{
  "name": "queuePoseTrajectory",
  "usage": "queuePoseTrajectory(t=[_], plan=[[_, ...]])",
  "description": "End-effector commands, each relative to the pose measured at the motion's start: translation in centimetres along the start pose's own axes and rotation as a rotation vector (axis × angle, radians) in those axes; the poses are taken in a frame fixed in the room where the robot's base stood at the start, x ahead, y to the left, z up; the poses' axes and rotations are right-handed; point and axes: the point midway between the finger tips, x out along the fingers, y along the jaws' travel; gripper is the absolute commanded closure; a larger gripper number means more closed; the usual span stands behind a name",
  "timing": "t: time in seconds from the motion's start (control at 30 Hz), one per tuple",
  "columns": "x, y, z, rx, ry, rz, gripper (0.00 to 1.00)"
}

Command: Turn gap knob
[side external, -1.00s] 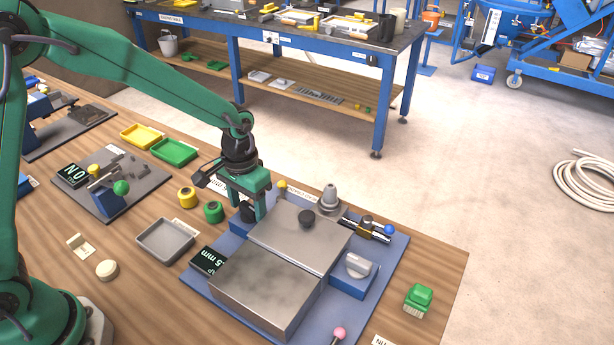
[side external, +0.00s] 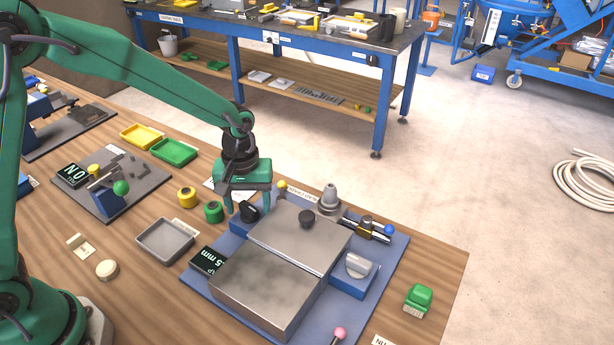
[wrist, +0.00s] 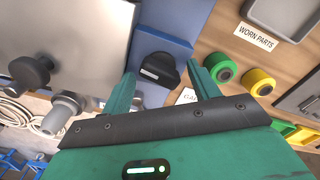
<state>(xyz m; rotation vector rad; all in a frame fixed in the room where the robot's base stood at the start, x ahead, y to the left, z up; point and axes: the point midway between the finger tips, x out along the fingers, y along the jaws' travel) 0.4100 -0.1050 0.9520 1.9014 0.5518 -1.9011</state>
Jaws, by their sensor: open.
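The black gap knob (side external: 249,211) with a white pointer mark sits on a blue block at the back left of the mixer base. In the wrist view the knob (wrist: 158,68) lies between my two green fingers, with bare gaps on both sides. My gripper (side external: 248,204) is open, pointing down over the knob, and it also shows in the wrist view (wrist: 163,74). I cannot tell how far the fingertips reach down beside the knob. A black display (side external: 208,260) reading 5 mm stands at the left of the base.
A metal plate (side external: 300,236) with a black round handle (side external: 307,218) lies close to my gripper. A grey dial (side external: 358,265) stands at the right. Green (side external: 213,211) and yellow (side external: 187,197) rollers stand left of my gripper. A grey tray (side external: 165,241) is nearby.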

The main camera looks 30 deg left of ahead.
Motion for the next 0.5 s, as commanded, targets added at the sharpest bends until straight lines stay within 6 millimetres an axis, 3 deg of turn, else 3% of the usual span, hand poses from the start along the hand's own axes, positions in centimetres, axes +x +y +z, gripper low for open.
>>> queuePoseTrajectory(t=[0.5], plan=[[-0.05,0.08,-0.08,-0.338,0.002,0.003,0.33]])
